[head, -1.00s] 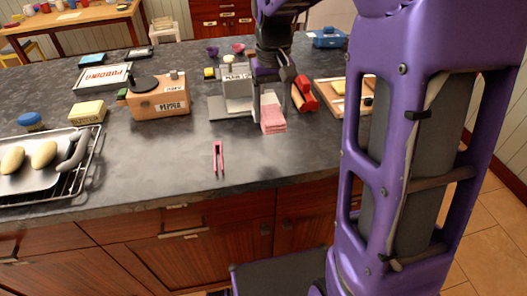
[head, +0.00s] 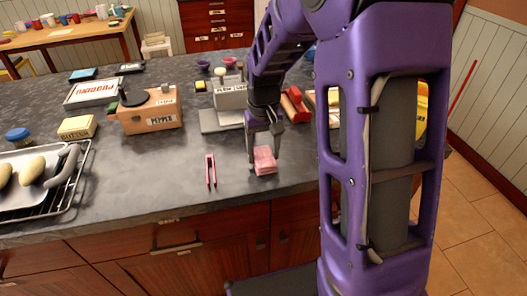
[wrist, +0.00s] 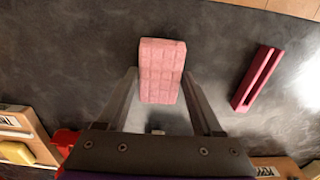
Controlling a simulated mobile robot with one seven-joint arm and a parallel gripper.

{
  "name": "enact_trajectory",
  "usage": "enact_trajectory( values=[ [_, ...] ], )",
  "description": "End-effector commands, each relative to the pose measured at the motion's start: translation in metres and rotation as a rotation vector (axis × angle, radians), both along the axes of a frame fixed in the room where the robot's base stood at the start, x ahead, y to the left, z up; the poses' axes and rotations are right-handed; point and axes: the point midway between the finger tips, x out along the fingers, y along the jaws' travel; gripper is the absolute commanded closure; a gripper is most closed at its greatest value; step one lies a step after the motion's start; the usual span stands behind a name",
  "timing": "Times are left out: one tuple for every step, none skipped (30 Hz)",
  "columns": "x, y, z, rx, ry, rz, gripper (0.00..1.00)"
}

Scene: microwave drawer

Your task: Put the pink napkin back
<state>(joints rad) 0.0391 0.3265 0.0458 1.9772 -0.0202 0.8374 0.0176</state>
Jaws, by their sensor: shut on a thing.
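The pink napkin (head: 265,160) is a small folded stack with a grid pattern, low over or on the dark counter near its front; I cannot tell if it touches the counter. In the wrist view the napkin (wrist: 161,62) sits between the two fingers and extends past their tips. My gripper (head: 265,150) points down and is shut on the napkin. It also shows in the wrist view (wrist: 162,90). A grey holder with a white label (head: 232,96) stands behind the gripper, partly hidden by my arm.
Red tongs (head: 210,170) lie just left of the napkin. A wooden box (head: 148,113) stands further left, with a yellow block (head: 77,127) and an oven tray (head: 75,200). A red object (head: 295,104) lies behind right. The front counter is mostly clear.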

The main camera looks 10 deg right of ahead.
Motion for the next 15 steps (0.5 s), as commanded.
enact_trajectory(
  values=[
    [0.0000,0.0000,-0.0017,0.000,0.000,0.000,0.85],
    [0.0000,0.0000,-0.0029,0.000,0.000,0.000,0.85],
    [-0.0001,0.0000,-0.0043,0.000,0.001,0.000,0.85],
    [0.0000,0.0000,-0.0034,0.000,0.000,0.000,0.29],
    [0.0000,0.0000,-0.0029,0.000,0.000,0.000,0.24],
    [0.0000,0.0000,-0.0029,0.000,0.000,0.000,0.16],
    [0.0000,0.0000,-0.0029,0.000,0.000,0.000,0.11],
    [0.0000,0.0000,-0.0029,0.000,0.000,0.000,0.06],
    [-0.0001,0.0000,-0.0029,0.000,0.000,0.000,0.03],
    [-0.0001,0.0000,-0.0029,0.000,0.000,0.000,0.03],
    [0.0000,0.0000,-0.0028,0.000,0.000,0.000,0.03],
    [0.0000,0.0000,-0.0028,0.000,0.000,0.000,0.03],
    [0.0000,0.0000,-0.0028,0.000,0.000,0.000,0.03],
    [0.0000,0.0000,-0.0028,0.000,0.000,0.000,0.03],
    [0.0000,0.0000,-0.0028,0.000,0.000,0.000,0.03]
  ],
)
